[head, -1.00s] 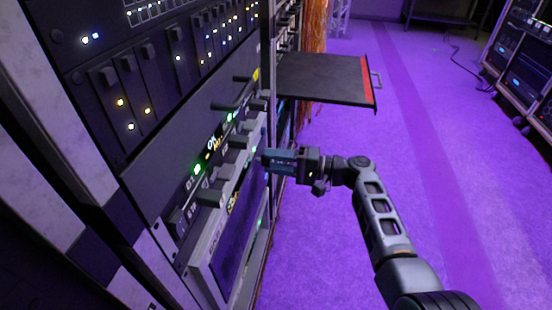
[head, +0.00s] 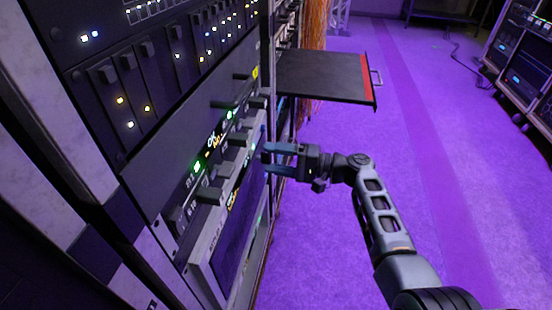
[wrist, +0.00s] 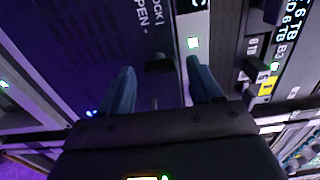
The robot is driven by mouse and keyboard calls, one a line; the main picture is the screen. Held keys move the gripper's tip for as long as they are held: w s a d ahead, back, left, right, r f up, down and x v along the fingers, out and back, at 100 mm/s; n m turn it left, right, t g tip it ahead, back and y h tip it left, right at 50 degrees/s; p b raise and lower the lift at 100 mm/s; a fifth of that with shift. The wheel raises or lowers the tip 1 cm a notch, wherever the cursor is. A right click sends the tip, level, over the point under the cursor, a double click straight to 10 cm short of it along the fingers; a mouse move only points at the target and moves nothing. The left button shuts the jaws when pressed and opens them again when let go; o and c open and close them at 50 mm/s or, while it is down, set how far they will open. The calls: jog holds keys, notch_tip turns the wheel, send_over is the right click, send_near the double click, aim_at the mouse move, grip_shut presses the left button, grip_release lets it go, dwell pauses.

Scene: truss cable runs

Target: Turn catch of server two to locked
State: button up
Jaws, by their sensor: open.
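My gripper (head: 268,157) is open and empty in front of the rack, its two blue fingers spread one above the other. In the wrist view my gripper (wrist: 160,72) points at a dark panel with the words LOCK and OPEN. A small black catch (wrist: 160,63) lies in the gap between the fingertips, near those words. I cannot tell whether either finger touches it or which word it is set to. The purple-lit, pale-edged server front (head: 238,232) is left of my gripper in the head view, and the catch is not clear there.
Rows of dark handles with green lights (head: 197,165) run beside the server front. A pulled-out black shelf (head: 322,76) with a red edge juts out beyond my gripper. Another rack (head: 525,70) stands at the far right. The purple floor (head: 320,240) between is clear.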

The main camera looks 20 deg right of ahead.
jog(key=v, duration=0.7)
jog(key=shift+s+d, duration=0.25)
jog(key=shift+d, duration=0.05)
